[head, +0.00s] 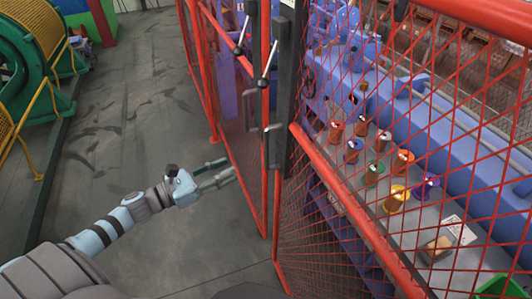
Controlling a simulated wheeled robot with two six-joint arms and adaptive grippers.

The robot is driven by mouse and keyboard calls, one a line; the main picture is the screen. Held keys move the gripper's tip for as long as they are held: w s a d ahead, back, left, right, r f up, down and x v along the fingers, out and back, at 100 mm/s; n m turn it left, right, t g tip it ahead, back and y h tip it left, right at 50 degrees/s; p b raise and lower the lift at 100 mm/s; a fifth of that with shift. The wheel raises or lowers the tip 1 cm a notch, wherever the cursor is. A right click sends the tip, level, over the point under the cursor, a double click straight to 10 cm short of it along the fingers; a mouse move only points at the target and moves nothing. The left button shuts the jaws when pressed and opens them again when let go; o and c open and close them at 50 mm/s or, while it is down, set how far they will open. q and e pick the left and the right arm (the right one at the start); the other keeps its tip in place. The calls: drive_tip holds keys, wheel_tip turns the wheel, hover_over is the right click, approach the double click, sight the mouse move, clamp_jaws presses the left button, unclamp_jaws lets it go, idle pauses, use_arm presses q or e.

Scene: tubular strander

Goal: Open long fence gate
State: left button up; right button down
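The fence gate is a red frame with wire mesh. One red mesh panel (240,150) runs back from the middle, and another red mesh panel (310,215) stands at right in front of the machine. They meet near a dark upright post (286,95). My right gripper is not visible.
Behind the right fence, several coloured spools (396,198) stand on a grey surface beside a blue-purple machine (420,120). A green machine with yellow guards (35,60) stands at far left. Grey floor (120,120) is clear between it and the fence.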

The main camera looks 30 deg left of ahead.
use_arm(q)
drive_tip(key=w+d+f+b, duration=0.1)
drive_tip(key=w+f+b, duration=0.1)
drive_tip(key=b, duration=0.5)
drive_tip(key=r+p, duration=0.2)
drive_tip(key=p, duration=0.1)
hover_over(267, 169)
drive_tip(key=shift+w+a+f, duration=0.2)
drive_tip(key=shift+w+f, duration=0.05)
drive_tip(key=shift+w, duration=0.15)
drive_tip(key=shift+c, duration=0.3)
clamp_jaws()
